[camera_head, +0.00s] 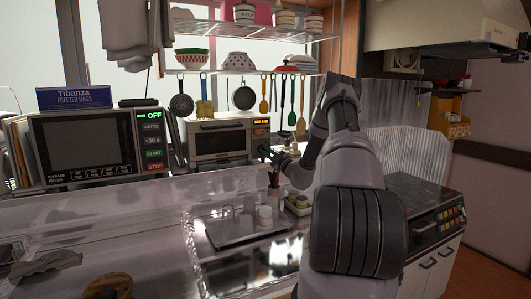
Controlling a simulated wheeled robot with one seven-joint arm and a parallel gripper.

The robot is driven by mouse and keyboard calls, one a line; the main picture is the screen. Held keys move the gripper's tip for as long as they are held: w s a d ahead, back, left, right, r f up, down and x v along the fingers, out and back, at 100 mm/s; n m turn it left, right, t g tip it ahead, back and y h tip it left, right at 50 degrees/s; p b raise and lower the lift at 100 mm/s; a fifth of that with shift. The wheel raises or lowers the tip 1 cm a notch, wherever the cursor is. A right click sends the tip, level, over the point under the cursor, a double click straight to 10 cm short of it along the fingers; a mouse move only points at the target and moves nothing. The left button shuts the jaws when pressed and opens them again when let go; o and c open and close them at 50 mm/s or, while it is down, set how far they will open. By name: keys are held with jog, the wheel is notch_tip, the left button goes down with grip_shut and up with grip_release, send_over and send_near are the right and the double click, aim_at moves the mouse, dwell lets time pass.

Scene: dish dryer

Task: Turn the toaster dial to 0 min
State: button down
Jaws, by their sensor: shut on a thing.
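The toaster (217,141) is a small silver oven with a dark glass door, on the back counter at the picture's centre-left. A small orange-lit display (261,122) sits at the top of its right-hand panel, too small to read surely. The toaster dial (264,148) is on that panel below the display, mostly hidden by my gripper. My gripper (272,153) reaches in from the right and is shut on the dial. The dial's pointer and marks cannot be made out.
A microwave (85,149) stands left of the toaster, with a freezer bag box (74,98) on top. Utensils and pans (243,98) hang above the toaster. A tray (232,233) with small glasses is on the counter below. A stove (425,200) is at right.

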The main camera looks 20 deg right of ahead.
jog(key=n+g, duration=0.1)
jog(key=n, duration=0.3)
jog(key=n+g+y, duration=0.1)
jog(key=n+g, duration=0.1)
jog(key=n, duration=0.2)
jog(key=n+g, duration=0.1)
jog(key=n, duration=0.2)
jog(key=shift+f+n+h, duration=0.1)
jog(key=shift+n+h, duration=0.2)
jog(key=n+g+h, duration=0.1)
jog(key=n, duration=0.2)
jog(key=n+g+h, duration=0.1)
jog(key=n+h, duration=0.1)
jog(key=n, duration=0.2)
jog(key=n+h, duration=0.3)
jog(key=n, duration=0.1)
jog(key=shift+n+g, duration=0.4)
jog(key=shift+d+h, duration=0.1)
jog(key=shift+h, duration=0.3)
jog(key=c, duration=0.9)
grip_release()
